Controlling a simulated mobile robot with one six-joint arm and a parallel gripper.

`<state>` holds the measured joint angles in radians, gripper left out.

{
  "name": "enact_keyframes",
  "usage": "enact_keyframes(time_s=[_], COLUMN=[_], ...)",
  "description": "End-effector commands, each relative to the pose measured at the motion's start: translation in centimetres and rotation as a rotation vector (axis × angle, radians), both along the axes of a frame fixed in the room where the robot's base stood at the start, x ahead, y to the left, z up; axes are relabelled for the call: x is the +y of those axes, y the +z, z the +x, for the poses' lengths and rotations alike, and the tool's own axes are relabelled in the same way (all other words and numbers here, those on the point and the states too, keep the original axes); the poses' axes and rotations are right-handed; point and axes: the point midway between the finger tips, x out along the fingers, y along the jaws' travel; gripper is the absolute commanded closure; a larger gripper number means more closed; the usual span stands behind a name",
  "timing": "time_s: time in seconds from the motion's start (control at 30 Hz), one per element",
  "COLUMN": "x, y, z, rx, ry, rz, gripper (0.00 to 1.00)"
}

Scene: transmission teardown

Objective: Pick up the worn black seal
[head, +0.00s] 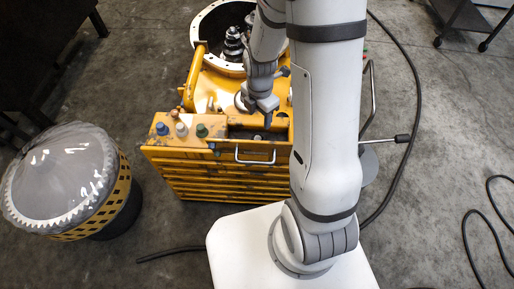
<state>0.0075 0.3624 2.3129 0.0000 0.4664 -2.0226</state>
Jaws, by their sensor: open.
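My gripper (266,113) points down over the recessed tray in the top of the yellow tool cabinet (220,178). Its jaws are open, and I see nothing held between them. The worn black seal cannot be made out for sure. The recess (240,131) below the gripper is dark, and small dark shapes in it are too small to tell apart. My arm covers the right part of the cabinet top.
Blue, white and green capped items (181,129) stand on the cabinet's front left. A round housing (207,30) with dark gears (233,45) is behind. A plastic-covered drum (65,180) stands left. Black cables lie on the floor at right.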

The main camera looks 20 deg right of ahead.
Motion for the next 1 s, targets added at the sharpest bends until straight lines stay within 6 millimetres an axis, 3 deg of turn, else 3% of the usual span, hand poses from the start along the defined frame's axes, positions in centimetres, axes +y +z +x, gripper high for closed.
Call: enact_keyframes(time_s=[0.03, 0.1, 0.67, 0.9, 1.0], x=[0.1, 0.3, 0.9, 1.0, 1.0], y=[-2.7, -3.8, -8.6, -12.3, -12.8], z=[0.0, 0.0, 0.0, -0.1, 0.0], rx=[0.000, 0.000, 0.001, 0.003, 0.000], ry=[0.003, 0.007, 0.021, 0.021, 0.022], rz=[0.000, 0.000, 0.000, 0.000, 0.000], gripper=[0.44, 0.44, 0.44, 0.44, 0.44])
